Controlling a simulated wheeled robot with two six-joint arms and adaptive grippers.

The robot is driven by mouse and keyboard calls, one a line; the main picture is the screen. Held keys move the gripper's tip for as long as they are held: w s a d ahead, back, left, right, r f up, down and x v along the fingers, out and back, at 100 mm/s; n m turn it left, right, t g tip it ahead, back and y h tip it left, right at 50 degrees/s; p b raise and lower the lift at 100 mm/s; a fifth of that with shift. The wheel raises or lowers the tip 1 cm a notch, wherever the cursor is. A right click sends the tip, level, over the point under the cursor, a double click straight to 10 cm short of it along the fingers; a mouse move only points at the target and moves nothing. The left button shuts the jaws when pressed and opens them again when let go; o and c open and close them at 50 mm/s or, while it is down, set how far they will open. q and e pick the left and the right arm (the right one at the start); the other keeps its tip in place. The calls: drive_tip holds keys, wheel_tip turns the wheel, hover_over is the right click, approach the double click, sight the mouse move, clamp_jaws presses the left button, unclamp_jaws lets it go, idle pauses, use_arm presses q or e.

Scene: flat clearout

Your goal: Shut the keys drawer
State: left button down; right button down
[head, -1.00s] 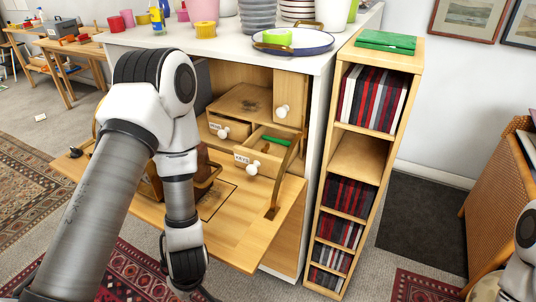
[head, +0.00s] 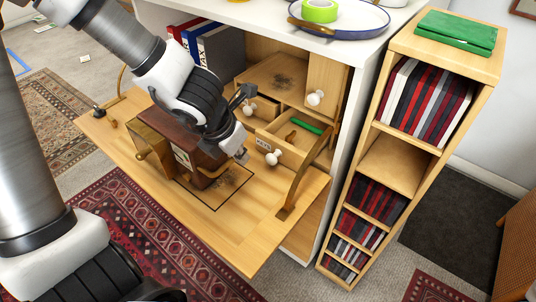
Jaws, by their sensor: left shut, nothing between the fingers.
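The keys drawer (head: 263,142) stands pulled out at the lower right of the desk's inside compartments. It has a white round knob (head: 273,157) and a small label on its front. A green object (head: 307,126) and a small brown one lie inside it. My left gripper (head: 243,157) is shut and empty, pointing down over the fold-down flap, just left of the drawer's front and apart from the knob. The gripper's upper part is partly lost against my dark wrist. My right gripper is out of view.
The fold-down flap (head: 240,245) lies open. A brown box-like object (head: 170,135) stands on it beneath my left wrist. Another drawer, left of the keys drawer, is slightly out, with a white knob (head: 248,108). A slanted stay (head: 300,180) rises right of the drawer.

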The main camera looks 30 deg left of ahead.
use_arm(q)
drive_tip(key=b+x, duration=0.5)
drive_tip(key=x, duration=0.4)
drive_tip(key=shift+s+f, duration=0.15)
drive_tip(key=w+p, duration=0.1)
drive_tip(key=w, duration=0.2)
drive_tip(key=shift+w, duration=0.2)
drive_tip(key=shift+w+d, duration=0.15)
drive_tip(key=shift+w, duration=0.25)
